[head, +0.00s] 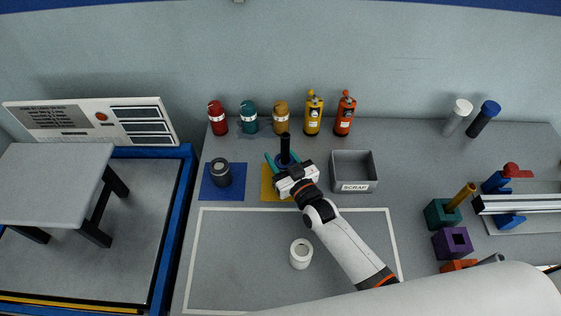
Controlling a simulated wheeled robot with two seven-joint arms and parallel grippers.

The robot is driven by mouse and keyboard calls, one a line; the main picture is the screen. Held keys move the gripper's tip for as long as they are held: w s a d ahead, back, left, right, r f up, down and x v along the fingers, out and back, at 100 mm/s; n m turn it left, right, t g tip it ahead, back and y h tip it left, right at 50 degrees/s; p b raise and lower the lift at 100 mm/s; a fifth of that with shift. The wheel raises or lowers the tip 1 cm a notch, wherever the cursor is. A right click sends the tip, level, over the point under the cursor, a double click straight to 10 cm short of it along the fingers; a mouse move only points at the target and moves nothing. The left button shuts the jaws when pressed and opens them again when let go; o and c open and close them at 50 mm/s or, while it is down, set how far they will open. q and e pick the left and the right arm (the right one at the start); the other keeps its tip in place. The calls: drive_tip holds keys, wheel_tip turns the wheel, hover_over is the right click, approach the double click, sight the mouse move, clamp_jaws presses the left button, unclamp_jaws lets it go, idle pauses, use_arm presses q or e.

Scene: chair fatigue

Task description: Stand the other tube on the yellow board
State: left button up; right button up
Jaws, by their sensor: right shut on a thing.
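My right gripper (285,165) is over the yellow board (267,193), with its fingers shut around a dark tube (285,147). The tube is upright, with a blue ring low on it. The gripper hides the tube's lower end and much of the board, so I cannot tell whether the tube touches the board. A grey tube with a dark top (220,174) stands on the blue board (209,190) to the left. My left gripper is not in view.
A grey scrap bin (354,186) is just right of the gripper. Several coloured bottles (281,117) line the back. Two capped tubes (483,121) and coloured blocks (452,243) are at the right. The outline's left part is clear.

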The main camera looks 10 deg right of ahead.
drive_tip(key=shift+f, duration=1.05)
drive_tip(key=shift+f, duration=0.15)
drive_tip(key=o, duration=1)
drive_tip(key=shift+r, duration=0.2)
drive_tip(key=b+v, duration=0.1)
drive_tip(key=v, duration=0.6)
drive_tip(key=shift+s, duration=0.2)
